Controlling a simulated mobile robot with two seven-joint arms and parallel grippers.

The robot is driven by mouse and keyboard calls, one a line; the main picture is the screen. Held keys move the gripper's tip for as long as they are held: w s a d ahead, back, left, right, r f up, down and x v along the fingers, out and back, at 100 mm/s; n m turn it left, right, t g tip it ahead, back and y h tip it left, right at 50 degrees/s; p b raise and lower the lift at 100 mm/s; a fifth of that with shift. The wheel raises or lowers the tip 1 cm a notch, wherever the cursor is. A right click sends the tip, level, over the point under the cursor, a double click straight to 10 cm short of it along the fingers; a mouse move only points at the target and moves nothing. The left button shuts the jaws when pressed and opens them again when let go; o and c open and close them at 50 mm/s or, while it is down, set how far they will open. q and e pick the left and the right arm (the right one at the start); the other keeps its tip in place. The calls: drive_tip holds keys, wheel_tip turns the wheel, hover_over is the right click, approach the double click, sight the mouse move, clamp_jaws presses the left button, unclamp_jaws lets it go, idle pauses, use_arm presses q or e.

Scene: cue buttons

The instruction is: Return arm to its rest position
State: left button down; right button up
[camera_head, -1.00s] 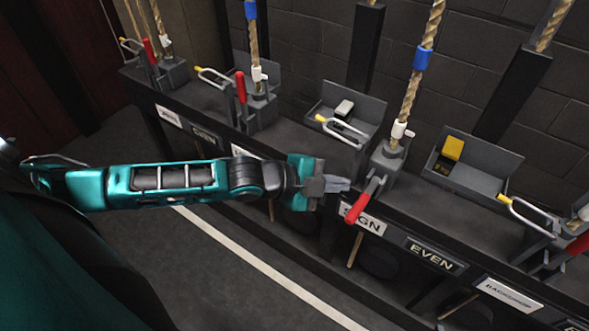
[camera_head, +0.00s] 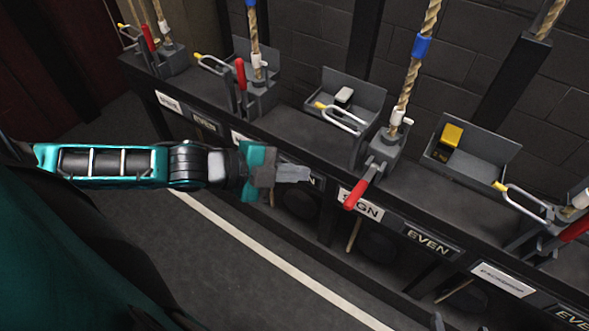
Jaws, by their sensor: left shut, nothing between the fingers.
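My left arm comes in from the left in the head view, teal and black. Its gripper (camera_head: 296,173) is shut and empty. It hangs in front of the dark bench, apart from the levers. The nearest red-handled lever (camera_head: 361,190) is to the right of the fingertips and points down toward the front. My right gripper is not in view.
A dark bench (camera_head: 290,133) runs from upper left to lower right. It carries ropes (camera_head: 418,65), upright red levers (camera_head: 241,75), and open grey trays, one with a yellow block (camera_head: 451,135). Labels such as EVEN (camera_head: 428,240) line its front. The floor with a white line (camera_head: 250,243) is clear.

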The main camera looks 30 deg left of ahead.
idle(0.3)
use_arm(q)
drive_tip(key=s+d+f+n+y, duration=0.2)
drive_tip(key=s+f+n+y, duration=0.1)
drive_tip(key=f+n, duration=0.3)
drive_tip(key=s+d+f+n+y, duration=0.1)
drive_tip(key=s+f+n+y, duration=0.2)
drive_tip(key=f+n, duration=0.4)
drive_tip(key=n, duration=0.3)
drive_tip(key=shift+d+f+t, duration=0.25)
drive_tip(key=shift+d+t, duration=0.1)
drive_tip(key=shift+t, duration=0.05)
